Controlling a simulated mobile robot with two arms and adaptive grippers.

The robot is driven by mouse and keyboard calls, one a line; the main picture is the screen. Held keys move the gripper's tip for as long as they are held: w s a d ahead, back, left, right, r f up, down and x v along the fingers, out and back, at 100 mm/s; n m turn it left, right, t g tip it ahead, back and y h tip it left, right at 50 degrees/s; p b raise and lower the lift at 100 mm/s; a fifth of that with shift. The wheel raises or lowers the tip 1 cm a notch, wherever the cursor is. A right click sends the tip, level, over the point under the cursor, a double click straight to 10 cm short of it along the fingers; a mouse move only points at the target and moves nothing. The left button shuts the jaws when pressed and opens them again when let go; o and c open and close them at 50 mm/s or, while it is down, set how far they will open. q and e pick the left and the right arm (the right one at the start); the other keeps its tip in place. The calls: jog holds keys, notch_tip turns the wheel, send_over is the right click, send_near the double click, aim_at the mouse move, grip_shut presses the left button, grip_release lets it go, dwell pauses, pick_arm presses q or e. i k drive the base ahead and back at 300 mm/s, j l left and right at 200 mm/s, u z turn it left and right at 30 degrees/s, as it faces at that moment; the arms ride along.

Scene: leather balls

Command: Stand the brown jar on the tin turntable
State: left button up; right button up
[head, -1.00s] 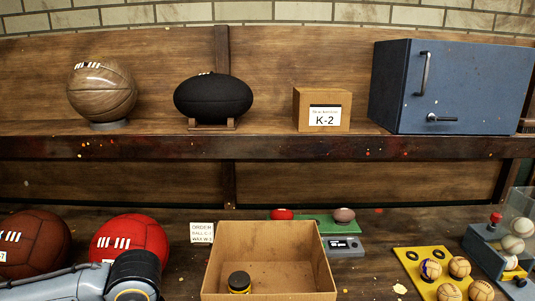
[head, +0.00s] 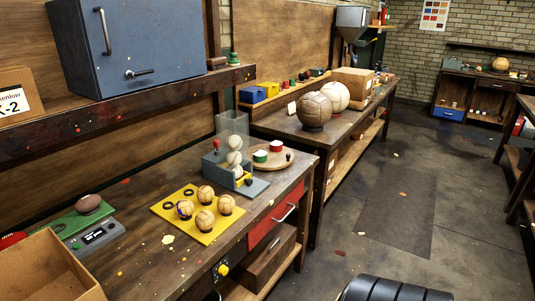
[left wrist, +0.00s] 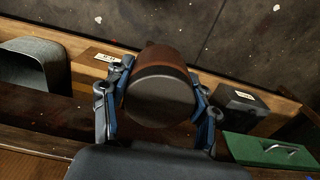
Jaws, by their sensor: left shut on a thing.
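The brown jar (left wrist: 168,60), with a dark round end towards the camera, is between the fingers of my left gripper (left wrist: 160,98) in the left wrist view. The gripper is shut on it, one finger on each side. A round wooden turntable (head: 285,165) lies on the workbench in the head view, behind the ball dispenser. Tins with red and green sides and pale tops stand on it, and part of its top is bare. Neither gripper shows in the head view. My right gripper is in no view.
The ball dispenser (head: 232,170) stands close in front of the turntable. A yellow board (head: 188,228) with several small balls and an open cardboard box (head: 50,270) are nearer.

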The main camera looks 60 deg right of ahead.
aim_at(275, 156)
jog(key=l, duration=5.45)
jog(key=i+u, duration=0.05)
jog(key=i, duration=0.1)
